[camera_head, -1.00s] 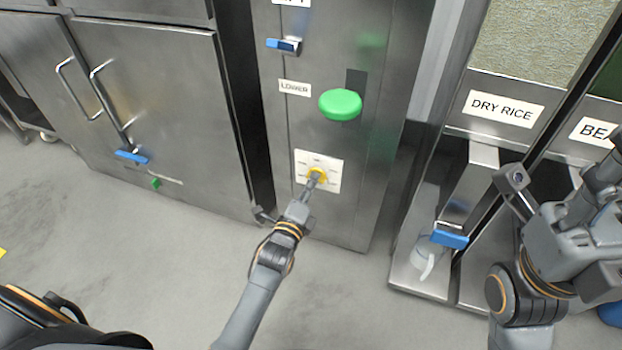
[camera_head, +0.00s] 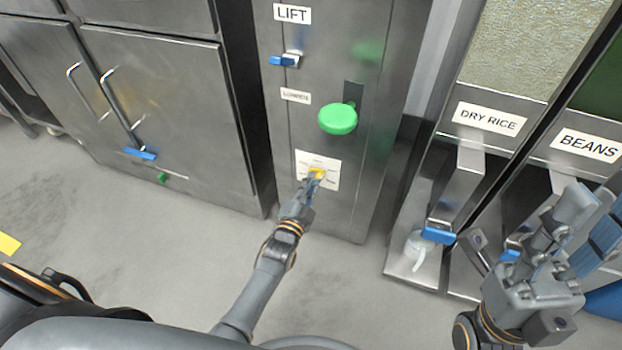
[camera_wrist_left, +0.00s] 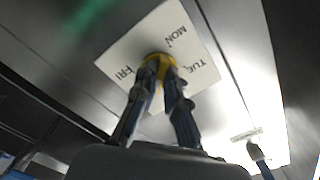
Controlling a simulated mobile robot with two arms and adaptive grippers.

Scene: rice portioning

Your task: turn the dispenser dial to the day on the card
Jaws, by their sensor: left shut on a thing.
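The yellow dial (camera_head: 318,172) sits on a white day plate (camera_head: 333,178) low on a steel cabinet front. My left gripper (camera_head: 315,177) is shut on the dial. In the left wrist view both fingers of the left gripper (camera_wrist_left: 160,80) close around the yellow dial (camera_wrist_left: 156,60). The white plate (camera_wrist_left: 190,38) there shows MON, TUE and FRI; the other marks are hidden or cannot be read. My right gripper (camera_head: 565,235) is at the right, in front of the bean dispenser; I cannot tell whether its fingers are open. I see no readable day card.
Above the dial are a green knob (camera_head: 338,118), a label that looks like LOWER (camera_head: 295,96), a blue lever (camera_head: 284,60) and a LIFT label (camera_head: 292,13). The DRY RICE dispenser (camera_head: 488,119) with a blue handle (camera_head: 438,234) stands right.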

